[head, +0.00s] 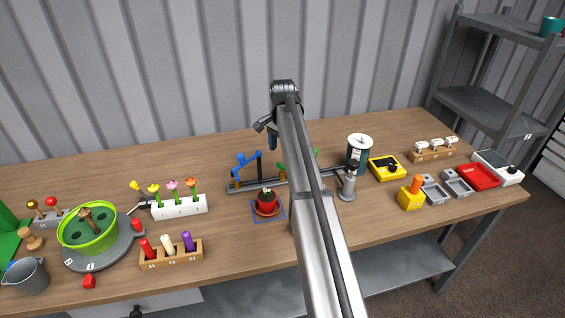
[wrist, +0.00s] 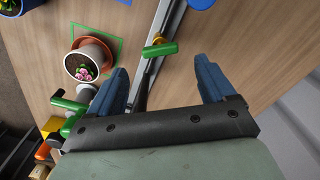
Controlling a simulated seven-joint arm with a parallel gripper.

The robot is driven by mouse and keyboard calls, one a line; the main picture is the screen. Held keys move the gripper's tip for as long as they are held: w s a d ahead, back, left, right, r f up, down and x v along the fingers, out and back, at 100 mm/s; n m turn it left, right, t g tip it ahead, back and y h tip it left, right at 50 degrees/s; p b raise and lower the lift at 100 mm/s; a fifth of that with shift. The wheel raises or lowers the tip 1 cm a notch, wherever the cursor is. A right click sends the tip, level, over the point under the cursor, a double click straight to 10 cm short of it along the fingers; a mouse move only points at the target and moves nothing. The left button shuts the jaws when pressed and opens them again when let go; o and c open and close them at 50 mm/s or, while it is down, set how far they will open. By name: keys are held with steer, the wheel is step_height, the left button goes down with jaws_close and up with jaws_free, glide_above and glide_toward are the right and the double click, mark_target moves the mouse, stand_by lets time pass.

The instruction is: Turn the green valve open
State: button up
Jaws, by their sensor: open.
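The green valve handle (wrist: 160,49) lies across the grey pipe in the wrist view, with a yellowish part at its middle. The handle shows between and just past the fingertips, with no contact visible. In the head view my gripper (head: 272,143) points down above the pipe.
The grey pipe (head: 240,189) also carries a blue valve (head: 246,162) at left. A red pot (head: 267,198) stands in front. The wrist view shows another potted plant (wrist: 90,58) beside the pipe. A dark canister (head: 358,157) and grey stand (head: 347,184) are to the right.

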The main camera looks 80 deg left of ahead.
mark_target(283, 165)
steer(key=shift+f, duration=2.9)
steer(key=c, duration=1.1)
